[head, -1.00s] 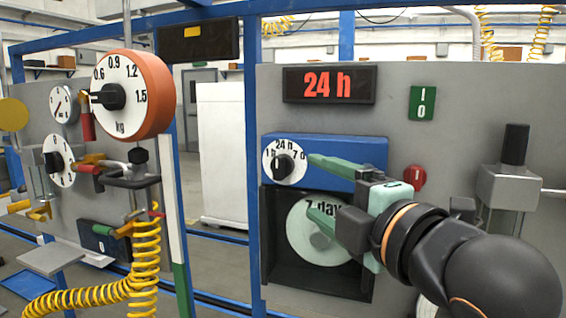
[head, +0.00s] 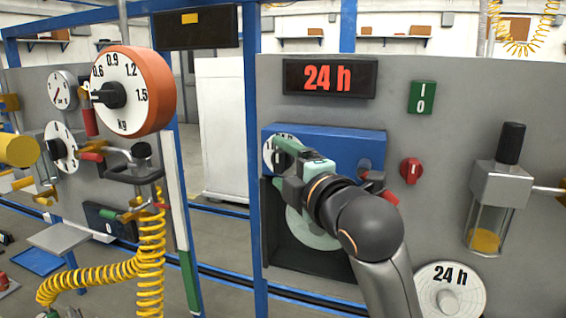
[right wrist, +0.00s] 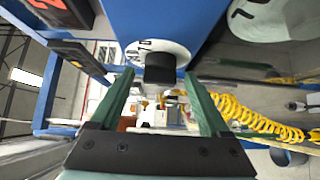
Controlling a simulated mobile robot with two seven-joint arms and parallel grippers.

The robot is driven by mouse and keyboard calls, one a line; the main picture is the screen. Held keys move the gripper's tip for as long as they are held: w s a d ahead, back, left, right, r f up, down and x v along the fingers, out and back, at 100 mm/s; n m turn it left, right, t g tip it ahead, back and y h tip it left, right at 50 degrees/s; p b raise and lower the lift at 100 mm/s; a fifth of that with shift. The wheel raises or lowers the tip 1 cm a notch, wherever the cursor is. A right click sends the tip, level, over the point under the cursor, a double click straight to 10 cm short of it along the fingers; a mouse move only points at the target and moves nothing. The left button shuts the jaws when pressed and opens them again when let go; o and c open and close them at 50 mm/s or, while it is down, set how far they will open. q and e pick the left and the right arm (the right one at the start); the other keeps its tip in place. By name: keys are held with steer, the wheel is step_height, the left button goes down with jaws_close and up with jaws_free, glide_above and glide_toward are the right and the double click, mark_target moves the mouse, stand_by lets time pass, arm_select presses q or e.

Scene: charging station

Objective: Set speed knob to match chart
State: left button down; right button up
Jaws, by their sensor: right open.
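The speed knob is black on a white dial (head: 268,155) on the blue box (head: 345,142); my right gripper mostly hides it in the head view. In the right wrist view the knob (right wrist: 160,68) lies between and slightly beyond the fingertips; I cannot tell whether they touch it. My right gripper (right wrist: 158,78) is open, and also shows at the dial in the head view (head: 280,147). The display (head: 329,78) reads "24 h". The pale chart disc (head: 305,228) sits in the black recess below, its lettering now covered by my arm. My left gripper is not in view.
A red knob (head: 411,170) and green switch plate (head: 422,97) are right of the blue box. A loose-looking "24 h" disc (head: 430,280) is at lower right. An orange kg dial (head: 158,92) and yellow coiled hose (head: 150,255) stand left.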

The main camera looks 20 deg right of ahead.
steer(key=shift+c, duration=0.2)
jaws_close()
stand_by(0.5)
